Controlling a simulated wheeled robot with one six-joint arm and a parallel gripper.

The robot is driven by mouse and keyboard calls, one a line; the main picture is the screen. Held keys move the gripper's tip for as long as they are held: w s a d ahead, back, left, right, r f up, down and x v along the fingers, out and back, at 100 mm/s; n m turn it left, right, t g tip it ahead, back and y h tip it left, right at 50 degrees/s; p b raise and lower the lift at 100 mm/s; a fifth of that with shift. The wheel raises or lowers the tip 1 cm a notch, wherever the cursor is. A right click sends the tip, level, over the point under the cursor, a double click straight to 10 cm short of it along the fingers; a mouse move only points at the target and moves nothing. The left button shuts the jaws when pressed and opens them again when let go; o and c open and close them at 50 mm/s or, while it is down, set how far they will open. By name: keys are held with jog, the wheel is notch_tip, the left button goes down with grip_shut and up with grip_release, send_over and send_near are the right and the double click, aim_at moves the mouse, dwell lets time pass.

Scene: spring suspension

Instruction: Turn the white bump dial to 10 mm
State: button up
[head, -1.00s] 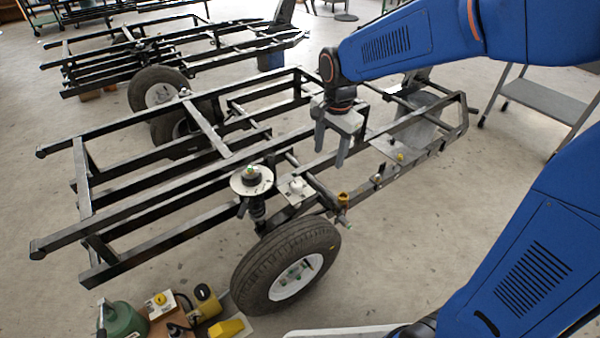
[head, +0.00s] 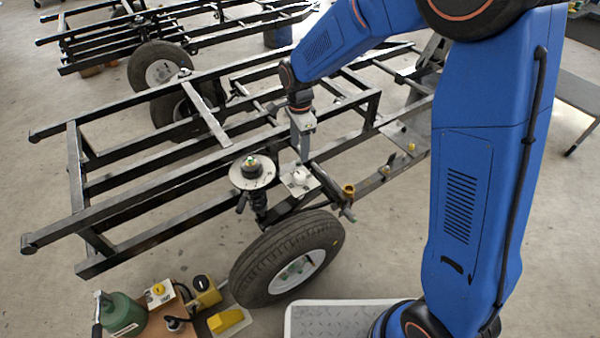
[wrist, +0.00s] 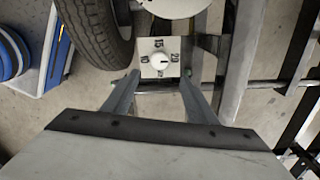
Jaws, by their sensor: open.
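The white bump dial (wrist: 159,61) is a round knob on a pale square plate (wrist: 146,46) with small dark labels around it, too small to read. In the head view the dial (head: 299,175) sits on the frame rail, just right of the round spring plate. My gripper (head: 304,160) points down beside and slightly behind the dial. In the wrist view my gripper (wrist: 160,80) is open and empty, its two fingers apart at either side below the dial. The dial shows between the fingertip lines, a little ahead of them, and I see no contact.
A spring unit with a round plate (head: 252,172) stands left of the dial. A wheel (head: 285,262) is in front. A brass fitting (head: 348,190) rises to the right. Black frame rails (head: 150,188) surround the area. A green can (head: 122,315) and yellow parts stand at the lower left.

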aim_at(300, 174)
notch_tip(300, 174, down, 13)
jog(key=shift+f, duration=0.1)
dwell(0.4)
jog(key=c, duration=1.1)
